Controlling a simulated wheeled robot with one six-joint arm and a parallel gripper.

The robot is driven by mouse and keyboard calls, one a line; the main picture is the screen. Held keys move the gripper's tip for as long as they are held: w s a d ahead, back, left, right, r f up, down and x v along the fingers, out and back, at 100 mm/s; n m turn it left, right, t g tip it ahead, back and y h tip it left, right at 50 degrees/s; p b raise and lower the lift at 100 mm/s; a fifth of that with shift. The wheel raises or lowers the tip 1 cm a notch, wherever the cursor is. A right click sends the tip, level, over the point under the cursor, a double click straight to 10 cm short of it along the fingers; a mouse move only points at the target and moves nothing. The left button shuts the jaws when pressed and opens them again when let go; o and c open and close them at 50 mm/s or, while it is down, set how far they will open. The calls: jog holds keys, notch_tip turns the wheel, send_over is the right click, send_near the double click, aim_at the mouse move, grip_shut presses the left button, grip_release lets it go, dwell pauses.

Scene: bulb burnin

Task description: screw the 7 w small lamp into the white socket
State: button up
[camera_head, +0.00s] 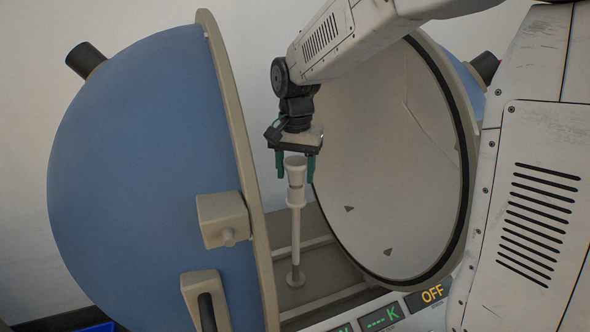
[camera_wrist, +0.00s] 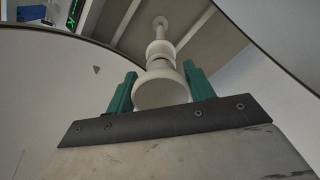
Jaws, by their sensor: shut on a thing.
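My gripper (camera_head: 296,170) points straight down above a white socket (camera_head: 296,197) on a thin upright post. Its green fingers are shut on a small white lamp (camera_head: 295,163). The lamp is upright, in line with the socket, and its lower end meets the socket's top; how deep it sits cannot be told. In the wrist view the lamp's round white end (camera_wrist: 161,91) lies between the two fingers (camera_wrist: 160,92), with the socket (camera_wrist: 160,49) directly beyond it. The lamp's wattage marking cannot be read.
The post stands on the grey floor (camera_head: 320,256) between two halves of an open sphere. The blue half (camera_head: 140,160) is left, with a latch block (camera_head: 223,218); the pale-lined half (camera_head: 385,150) is right, close to my arm. A panel with an OFF display (camera_head: 432,294) lies in front.

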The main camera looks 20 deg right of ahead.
jog(key=m, duration=0.4)
jog(key=shift+w+d+m, duration=0.1)
jog(key=shift+m, duration=0.2)
jog(key=m, duration=0.5)
jog(key=shift+w+m, duration=0.15)
jog(key=shift+m, duration=0.25)
jog(key=m, duration=0.4)
jog(key=shift+w+m, duration=0.1)
jog(key=shift+m, duration=0.2)
jog(key=m, duration=0.4)
jog(key=shift+w+m, duration=0.1)
jog(key=shift+m, duration=0.3)
jog(key=o, duration=0.9)
jog(key=shift+c, duration=0.2)
